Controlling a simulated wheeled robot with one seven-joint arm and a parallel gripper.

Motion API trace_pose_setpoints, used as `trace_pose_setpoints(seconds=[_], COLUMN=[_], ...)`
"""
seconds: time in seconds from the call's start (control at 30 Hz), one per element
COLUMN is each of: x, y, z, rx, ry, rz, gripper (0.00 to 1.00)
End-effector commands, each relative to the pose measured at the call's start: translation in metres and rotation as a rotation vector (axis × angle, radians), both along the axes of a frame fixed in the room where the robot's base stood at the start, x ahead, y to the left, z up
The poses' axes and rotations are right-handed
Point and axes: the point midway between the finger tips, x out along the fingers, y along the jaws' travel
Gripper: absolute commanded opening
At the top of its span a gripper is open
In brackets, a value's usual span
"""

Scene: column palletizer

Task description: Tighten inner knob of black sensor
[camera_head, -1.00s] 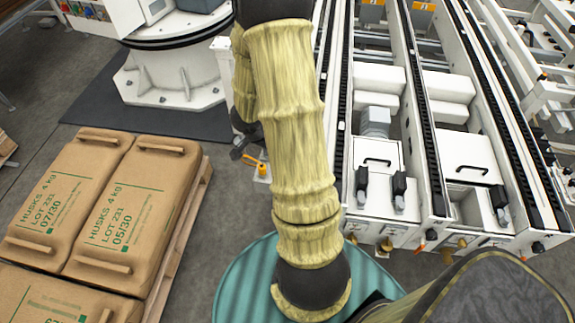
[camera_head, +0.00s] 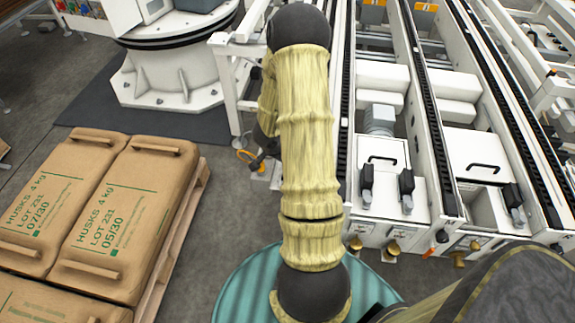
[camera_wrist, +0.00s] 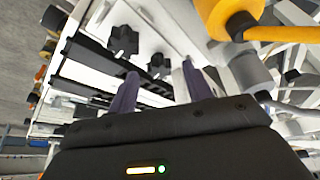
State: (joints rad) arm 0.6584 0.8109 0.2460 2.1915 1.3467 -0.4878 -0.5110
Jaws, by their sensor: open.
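My gripper (camera_wrist: 160,69) shows in the wrist view as two purple fingers, spread apart with nothing between them. Beyond the fingertips are two black knobs on a white frame: one at upper left (camera_wrist: 122,41) and a smaller-looking one (camera_wrist: 158,66) roughly in line with the gap. Neither is visibly touched. I cannot tell which is the inner knob. In the head view, black sensor-like units stand on the conveyor's front end: left (camera_head: 367,182), middle (camera_head: 406,186) and right (camera_head: 514,199). My arm hides my gripper there.
An orange-yellow part (camera_wrist: 225,14) with an orange cable is close at the wrist view's upper right. White conveyor frames (camera_head: 430,165) fill the head view's right side. Stacked brown husk bags (camera_head: 120,215) stand at left. Grey floor (camera_head: 228,175) lies between.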

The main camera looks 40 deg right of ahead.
Motion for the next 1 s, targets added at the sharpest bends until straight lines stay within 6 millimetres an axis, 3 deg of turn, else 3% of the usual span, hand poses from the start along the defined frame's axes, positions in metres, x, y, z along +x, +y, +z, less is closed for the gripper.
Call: trace_pose_setpoints(seconds=[0.1, 0.37, 0.4, 0.63, 1.0], x=[0.0004, 0.0008, 0.0008, 0.0007, 0.0014], y=[-0.0036, -0.0043, -0.0043, -0.0042, -0.0032], z=[-0.0095, -0.0096, -0.0096, -0.0096, -0.005], rx=[0.0, -0.001, -0.001, 0.0, 0.002], ry=[0.0, -0.001, -0.001, 0.0, 0.002], rz=[-0.002, -0.001, -0.001, -0.001, -0.046], gripper=[0.5, 0.5, 0.48, 0.05, 0.05])
